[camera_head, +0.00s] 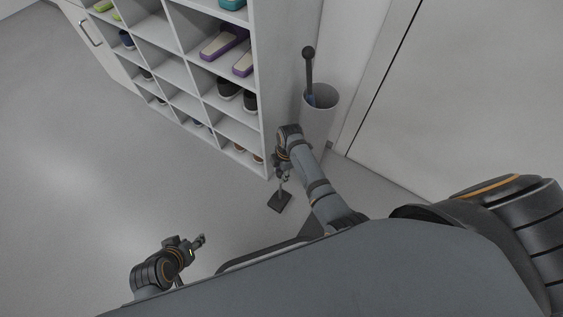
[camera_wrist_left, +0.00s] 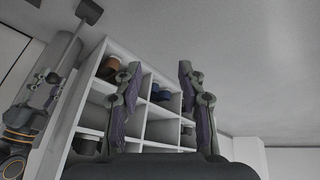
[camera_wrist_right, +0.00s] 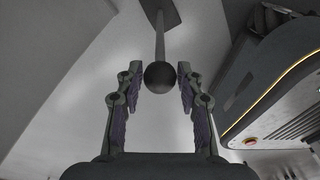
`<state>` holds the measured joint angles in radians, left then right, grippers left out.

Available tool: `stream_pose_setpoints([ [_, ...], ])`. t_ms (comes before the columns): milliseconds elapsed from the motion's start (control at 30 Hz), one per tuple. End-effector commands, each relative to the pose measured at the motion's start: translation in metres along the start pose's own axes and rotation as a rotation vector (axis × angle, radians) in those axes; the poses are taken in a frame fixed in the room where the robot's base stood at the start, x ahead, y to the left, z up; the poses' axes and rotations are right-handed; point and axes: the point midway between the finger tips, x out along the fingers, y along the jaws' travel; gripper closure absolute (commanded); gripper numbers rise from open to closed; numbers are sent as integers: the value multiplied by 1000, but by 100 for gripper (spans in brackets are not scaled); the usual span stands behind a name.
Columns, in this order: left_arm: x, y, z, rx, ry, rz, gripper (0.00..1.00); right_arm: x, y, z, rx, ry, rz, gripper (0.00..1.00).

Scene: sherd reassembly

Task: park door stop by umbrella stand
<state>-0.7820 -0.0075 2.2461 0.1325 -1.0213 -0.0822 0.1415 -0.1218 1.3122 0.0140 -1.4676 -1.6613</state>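The door stop (camera_head: 280,203) has a dark square base and a thin upright rod. It stands near the shelf's lower corner in the head view, base apparently on the floor. In the right wrist view its dark ball top (camera_wrist_right: 159,77) lies between the fingertips of my right gripper (camera_wrist_right: 160,72), with small gaps on both sides. That gripper is open. My left gripper (camera_head: 201,239) is away to the left, open and empty in its wrist view (camera_wrist_left: 158,72). The umbrella stand (camera_head: 318,115) is a pale cylinder in the corner, holding a dark-knobbed umbrella (camera_head: 309,70).
A white cubby shelf (camera_head: 262,120) with several shoes stands left of the umbrella stand. A pale door or wall panel (camera_head: 470,90) is on the right. My right arm passes just in front of the stand. The floor (camera_head: 100,150) at left is clear.

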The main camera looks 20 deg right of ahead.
Motion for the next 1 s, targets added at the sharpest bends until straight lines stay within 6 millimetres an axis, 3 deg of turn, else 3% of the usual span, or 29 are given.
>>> stream_pose_setpoints([
  [33, -14, -1, -10, 7, -22, -8, 60, -22, 1, -1, 0, -1, 2, 62],
  [233, -28, -5, -11, 19, -114, -31, 60, -53, 0, 0, 0, 0, 1, 62],
  [667, -29, -5, -10, 1, -137, -23, 60, -57, -3, 2, 20, -2, 2, 62],
  [767, -28, -12, -9, 17, -140, -24, 60, -51, -24, 13, 184, -9, 30, 62],
  [867, -28, -12, -8, 15, -140, -23, 60, -48, -63, 30, 515, -7, 97, 62],
  [1000, -28, -12, -8, 17, -141, -24, 60, -65, -120, 44, 1027, 48, 208, 62],
])
